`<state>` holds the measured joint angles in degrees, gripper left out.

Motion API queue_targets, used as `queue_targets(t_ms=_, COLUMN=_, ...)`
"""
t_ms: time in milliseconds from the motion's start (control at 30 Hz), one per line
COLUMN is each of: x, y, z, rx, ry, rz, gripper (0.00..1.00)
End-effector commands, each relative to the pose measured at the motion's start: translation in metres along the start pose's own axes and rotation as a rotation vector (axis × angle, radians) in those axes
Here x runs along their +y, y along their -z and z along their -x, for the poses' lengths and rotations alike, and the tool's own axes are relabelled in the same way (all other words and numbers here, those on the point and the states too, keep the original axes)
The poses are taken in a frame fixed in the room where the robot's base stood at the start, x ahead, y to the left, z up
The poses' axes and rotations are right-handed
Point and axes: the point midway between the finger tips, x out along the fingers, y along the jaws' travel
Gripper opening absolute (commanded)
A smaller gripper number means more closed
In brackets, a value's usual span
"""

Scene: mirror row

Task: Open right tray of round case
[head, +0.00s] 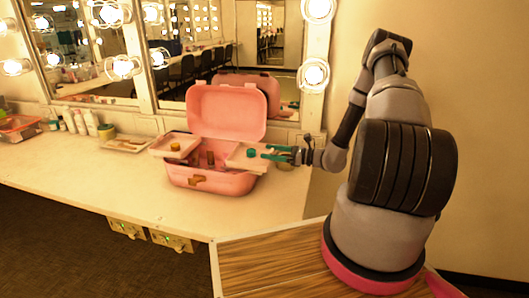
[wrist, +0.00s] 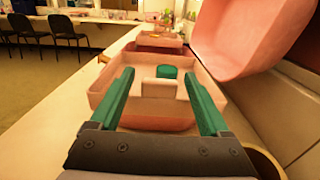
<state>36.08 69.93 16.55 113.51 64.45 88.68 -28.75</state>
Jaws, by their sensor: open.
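The pink round case (head: 212,180) stands on the counter with its lid (head: 227,110) raised. The left tray (head: 174,144) is swung out over the left side. The right tray (head: 245,164) sits out at the case's right side and holds a small green item. The right tray also shows in the wrist view (wrist: 103,74), with a pale block and a green round item in it. My gripper (head: 268,151) is at the right tray's right edge. In the wrist view, the green fingers of my gripper (wrist: 161,88) are apart, with the tray between and beyond them. Contact with the tray cannot be told.
The raised lid stands close on the right in the wrist view (wrist: 255,45). A flat dish (head: 126,144), bottles (head: 80,122) and a clear box (head: 18,127) stand left on the counter (head: 100,180). Lit mirrors line the back. The front counter is clear.

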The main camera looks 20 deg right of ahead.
Motion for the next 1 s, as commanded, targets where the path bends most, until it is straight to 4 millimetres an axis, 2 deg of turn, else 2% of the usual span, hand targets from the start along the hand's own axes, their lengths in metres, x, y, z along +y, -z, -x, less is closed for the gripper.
queue_targets(t_ms=33, x=-0.002, y=0.0, z=0.012, rx=0.001, ry=0.005, rz=0.0, gripper=0.8)
queue_targets(t_ms=200, x=-0.001, y=0.0, z=0.047, rx=0.001, ry=0.004, rz=0.0, gripper=0.8)
queue_targets(t_ms=400, x=0.0, y=0.0, z=0.074, rx=0.0, ry=0.002, rz=0.0, gripper=0.8)
queue_targets(t_ms=600, x=0.0, y=0.0, z=0.082, rx=0.0, ry=0.0, rz=-0.001, gripper=0.8)
queue_targets(t_ms=1000, x=0.0, y=-0.001, z=0.081, rx=0.002, ry=-0.003, rz=0.002, gripper=0.8)
